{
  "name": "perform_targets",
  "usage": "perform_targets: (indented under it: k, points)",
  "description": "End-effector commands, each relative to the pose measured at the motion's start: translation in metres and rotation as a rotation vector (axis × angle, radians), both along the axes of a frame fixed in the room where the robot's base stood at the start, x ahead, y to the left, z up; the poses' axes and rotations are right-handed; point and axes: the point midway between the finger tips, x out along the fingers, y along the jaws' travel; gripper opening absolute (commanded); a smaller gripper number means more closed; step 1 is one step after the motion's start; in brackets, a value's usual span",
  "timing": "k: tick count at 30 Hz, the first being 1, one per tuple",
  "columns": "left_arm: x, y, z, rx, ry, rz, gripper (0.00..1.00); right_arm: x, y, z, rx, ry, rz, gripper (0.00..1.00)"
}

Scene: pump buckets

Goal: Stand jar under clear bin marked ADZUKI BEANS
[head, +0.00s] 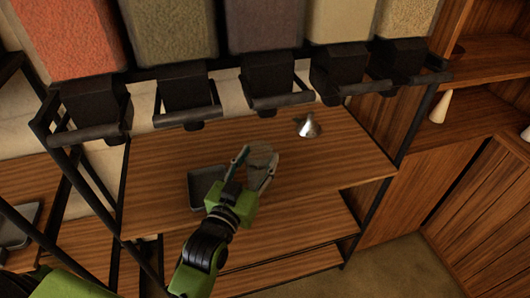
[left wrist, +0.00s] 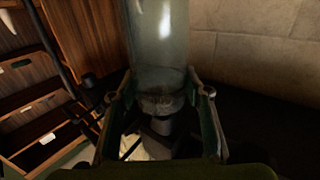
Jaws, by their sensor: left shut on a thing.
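My left gripper (head: 256,164) is shut on a clear glass jar (head: 262,154), held over the wooden shelf in the head view. The left wrist view shows the jar (left wrist: 160,38) between the two fingers of my left gripper (left wrist: 160,78). Several bins hang in a row above the shelf. Their contents look orange-red (head: 75,38), olive (head: 165,28), dark grey-brown (head: 264,22) and cream. No label can be read, so I cannot tell which bin is ADZUKI BEANS. The jar is in front of and below the dark grey-brown bin's spout (head: 270,82). My right gripper is not in view.
A grey tray (head: 203,194) lies on the wooden shelf (head: 157,183) left of the gripper. A shiny metal scoop-like object (head: 308,127) lies to the right. Black spouts and rails overhang the shelf's back.

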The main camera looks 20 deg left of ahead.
Motion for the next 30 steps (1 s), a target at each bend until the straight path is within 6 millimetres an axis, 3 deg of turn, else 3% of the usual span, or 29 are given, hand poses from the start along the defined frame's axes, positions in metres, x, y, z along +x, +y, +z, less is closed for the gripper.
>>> perform_targets:
  k: [3, 9, 18, 30]
  points:
    - [0.029, -0.001, 0.005, 0.0, -0.005, 0.001, 0.17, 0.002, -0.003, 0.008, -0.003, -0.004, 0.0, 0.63]
    - [0.051, -0.002, 0.002, 0.0, -0.004, 0.001, 0.17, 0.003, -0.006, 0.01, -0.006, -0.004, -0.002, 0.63]
    - [0.051, -0.002, -0.032, 0.0, 0.0, 0.001, 0.17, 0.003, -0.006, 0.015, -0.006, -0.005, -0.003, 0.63]
    - [0.051, -0.002, -0.038, 0.0, -0.003, 0.001, 0.17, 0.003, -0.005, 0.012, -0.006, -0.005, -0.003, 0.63]
